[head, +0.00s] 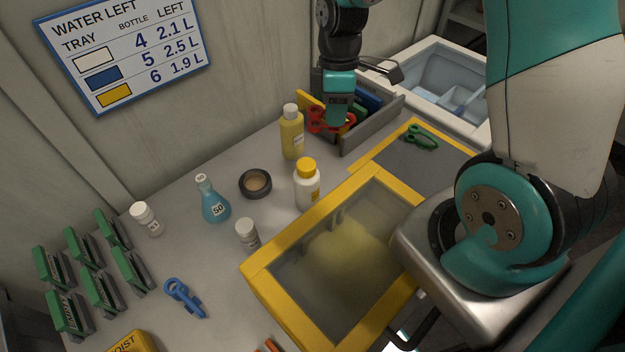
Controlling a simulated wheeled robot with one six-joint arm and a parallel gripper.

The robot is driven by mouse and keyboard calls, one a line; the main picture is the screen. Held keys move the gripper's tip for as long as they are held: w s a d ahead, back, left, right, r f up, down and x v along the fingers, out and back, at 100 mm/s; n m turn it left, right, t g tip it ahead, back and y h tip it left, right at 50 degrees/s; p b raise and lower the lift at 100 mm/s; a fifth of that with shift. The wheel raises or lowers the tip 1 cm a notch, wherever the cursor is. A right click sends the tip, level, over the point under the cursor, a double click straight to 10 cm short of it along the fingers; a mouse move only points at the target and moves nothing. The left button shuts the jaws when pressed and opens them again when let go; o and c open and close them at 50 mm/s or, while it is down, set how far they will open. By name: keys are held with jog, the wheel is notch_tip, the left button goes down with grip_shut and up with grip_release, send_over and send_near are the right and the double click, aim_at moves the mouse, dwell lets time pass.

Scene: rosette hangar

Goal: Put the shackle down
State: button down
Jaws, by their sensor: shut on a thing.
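My gripper (338,118) points down at the back of the bench, in front of the grey open box. It is shut on a red shackle (318,122), which shows on both sides of the fingers. The fingers partly hide the shackle, and I cannot tell whether it touches anything below. A green shackle-like piece (421,137) lies on the yellow-edged grey mat (395,160) to the right. A blue one (183,297) lies on the bench at the front left.
The grey box (375,128) holds coloured upright pieces. Close by stand a yellow bottle (291,135) and a white yellow-capped bottle (307,185). A yellow-framed clear-lidded case (262,273) fills the front. A blue flask (213,200) and black ring (256,184) stand left. The mat has free room.

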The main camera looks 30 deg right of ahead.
aim_at(331, 184)
notch_tip(331, 184, down, 17)
jog(key=p, duration=0.2)
jog(key=shift+f+p, duration=0.1)
jog(key=shift+p, duration=0.25)
jog(key=shift+s+f, duration=0.1)
jog(key=c, duration=1.6)
grip_release()
jog(key=shift+f, duration=0.1)
jog(key=shift+c, duration=0.2)
jog(key=o, duration=0.4)
jog(key=shift+o, duration=0.2)
